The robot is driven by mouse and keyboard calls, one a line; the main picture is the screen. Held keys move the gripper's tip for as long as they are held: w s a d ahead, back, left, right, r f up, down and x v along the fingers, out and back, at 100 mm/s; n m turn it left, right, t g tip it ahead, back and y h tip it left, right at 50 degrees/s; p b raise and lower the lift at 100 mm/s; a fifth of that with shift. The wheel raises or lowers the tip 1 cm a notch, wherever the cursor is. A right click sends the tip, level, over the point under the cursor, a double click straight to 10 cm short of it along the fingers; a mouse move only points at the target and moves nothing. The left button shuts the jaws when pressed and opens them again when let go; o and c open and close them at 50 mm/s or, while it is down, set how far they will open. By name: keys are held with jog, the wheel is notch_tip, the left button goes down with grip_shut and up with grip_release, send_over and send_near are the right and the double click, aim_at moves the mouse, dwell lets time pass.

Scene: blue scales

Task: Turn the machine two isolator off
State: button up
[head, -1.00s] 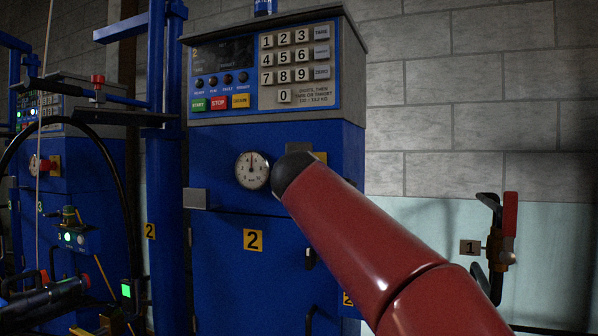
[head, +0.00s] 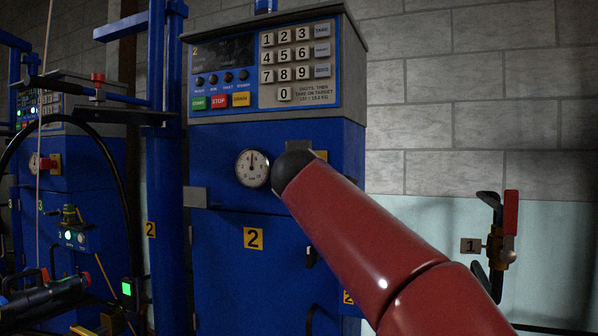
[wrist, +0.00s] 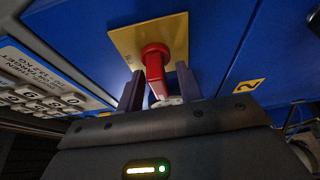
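The machine two isolator has a red handle (wrist: 154,72) on a yellow plate (wrist: 125,45), fixed to the blue cabinet in the wrist view. My gripper (wrist: 160,78) is open, with one dark finger on each side of the handle. A gap shows at the right finger; the left finger is close to the handle, and I cannot tell whether it touches. In the head view machine two (head: 225,240) carries a "2" label. My red arm hides the handle there; only a bit of the yellow plate (head: 321,155) shows.
A round gauge (head: 252,168) and a keypad panel (head: 263,72) are on machine two, near my arm. A red-handled valve (head: 508,212) by a "1" label is on the right wall. Another blue machine (head: 75,160) with a red knob stands at left, behind a blue post and black hose.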

jog(key=s+b, duration=0.2)
jog(key=s, duration=0.5)
jog(key=shift+s+d, duration=0.15)
jog(key=shift+s, duration=0.2)
jog(key=s+d+f+m+g+h, duration=0.1)
jog(key=s+d+f+m+g, duration=0.15)
jog(key=d+f, duration=0.35)
jog(key=s+d+f+m+g+h, duration=0.1)
jog(key=s+d+f+m+g, duration=0.2)
jog(key=f, duration=0.5)
jog(key=s+d+f+m+g+h, duration=0.1)
jog(key=s+d+f+m, duration=0.35)
jog(key=f, duration=0.25)
jog(key=s+d+f+m+g, duration=0.1)
jog(key=s+f+m+g, duration=0.1)
jog(key=s+f, duration=0.4)
jog(key=s+d+f+m+g+y, duration=0.1)
jog(key=s+d+f+m+g, duration=0.1)
jog(key=s+f, duration=0.4)
jog(key=s+d+f+m+g+y, duration=0.1)
jog(key=s+f+m, duration=0.3)
jog(key=f, duration=0.7)
jog(key=shift+s+d+f+m+g, duration=0.15)
jog(key=shift+s+d+m+g, duration=0.25)
jog(key=shift+s, duration=0.7)
